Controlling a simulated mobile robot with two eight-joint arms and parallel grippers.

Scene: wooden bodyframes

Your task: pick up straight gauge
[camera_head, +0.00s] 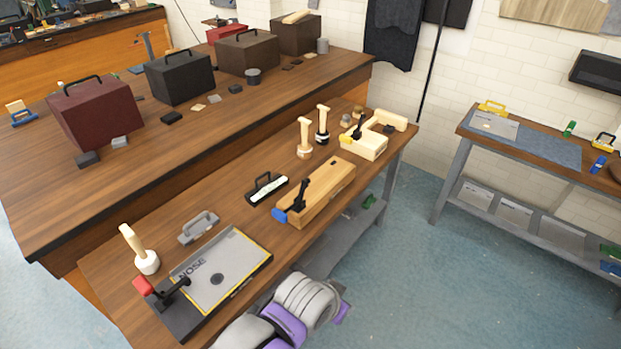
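A black tool with a loop handle and a white strip along its front (266,189) lies near the middle of the front workbench (225,190). A grey tool with a similar handle (198,228) lies on the same bench, further left. Either could be the straight gauge; I cannot read a marking that tells which. Both lie free on the bench top, with nothing holding them. A grey and purple link of my arm shows at the bottom edge, beside the front of the bench. Neither of my grippers is in view.
A fixture marked NOSE (217,278), a mallet (143,252) and a wooden block with a black clamp (316,192) share the bench. Toolboxes (95,113) stand on the counter behind. Open blue floor (395,280) separates the right table (540,150) from the bench.

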